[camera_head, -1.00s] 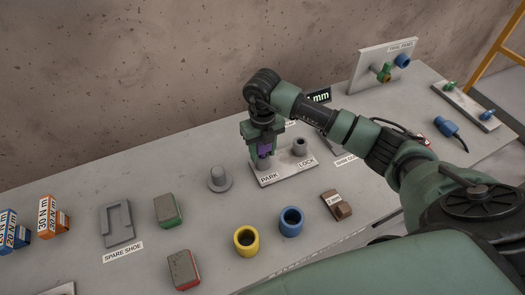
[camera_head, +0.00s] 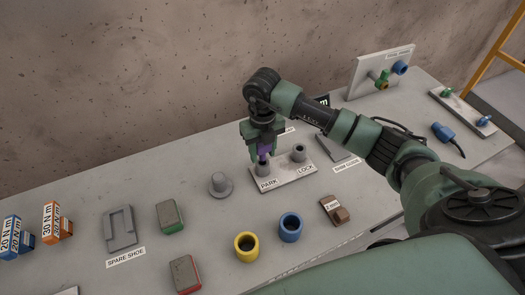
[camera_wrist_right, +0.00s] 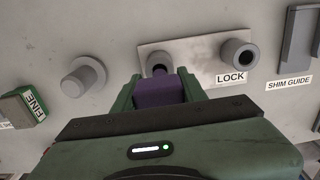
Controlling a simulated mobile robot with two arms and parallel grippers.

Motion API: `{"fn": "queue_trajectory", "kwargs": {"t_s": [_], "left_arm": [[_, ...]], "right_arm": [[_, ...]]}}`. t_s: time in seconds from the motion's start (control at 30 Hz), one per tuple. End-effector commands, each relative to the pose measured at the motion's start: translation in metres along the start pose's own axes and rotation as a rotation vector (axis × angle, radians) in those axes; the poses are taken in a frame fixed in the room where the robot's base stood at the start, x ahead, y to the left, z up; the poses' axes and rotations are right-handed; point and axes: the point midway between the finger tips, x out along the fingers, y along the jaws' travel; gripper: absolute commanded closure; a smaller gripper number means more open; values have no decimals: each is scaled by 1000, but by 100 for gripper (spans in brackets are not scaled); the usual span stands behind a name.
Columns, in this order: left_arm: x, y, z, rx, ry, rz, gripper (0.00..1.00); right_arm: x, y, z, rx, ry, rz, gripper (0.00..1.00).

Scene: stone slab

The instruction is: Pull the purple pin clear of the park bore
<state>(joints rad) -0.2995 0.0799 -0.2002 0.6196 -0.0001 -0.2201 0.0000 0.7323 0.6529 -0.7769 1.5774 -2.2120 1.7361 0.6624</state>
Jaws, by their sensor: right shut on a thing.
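The purple pin (camera_head: 263,150) is held upright between the fingers of my right gripper (camera_head: 263,147), over the PARK end of a light grey plate (camera_head: 284,180). The pin's purple block (camera_wrist_right: 158,92) also shows between the fingers in the right wrist view. The park bore (camera_head: 262,169) is a short grey collar just below the pin. In the right wrist view the dark mouth of the park bore (camera_wrist_right: 158,66) shows past the block. I cannot tell whether the pin's lower end is still inside it. The lock bore (camera_head: 299,152) is an empty collar to the right. My left gripper is out of view.
A grey flanged peg (camera_head: 220,184) stands left of the plate. Yellow (camera_head: 246,246) and blue (camera_head: 290,227) cups and a brown block (camera_head: 335,210) stand in front. The shim guide (camera_head: 336,147) lies to the right, under my right arm.

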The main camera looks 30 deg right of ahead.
Motion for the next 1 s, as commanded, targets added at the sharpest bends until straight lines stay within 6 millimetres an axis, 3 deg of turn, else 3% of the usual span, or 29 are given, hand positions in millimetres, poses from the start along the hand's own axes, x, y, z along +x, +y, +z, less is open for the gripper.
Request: {"fn": "queue_trajectory", "kwargs": {"t_s": [0.23,0.8,1.0], "left_arm": [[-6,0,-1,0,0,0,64],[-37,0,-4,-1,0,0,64],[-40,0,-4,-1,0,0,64]], "right_arm": [[-9,0,1,0,-2,0,100],[-56,0,1,-1,-2,1,100],[-61,0,0,0,-1,0,100]]}}
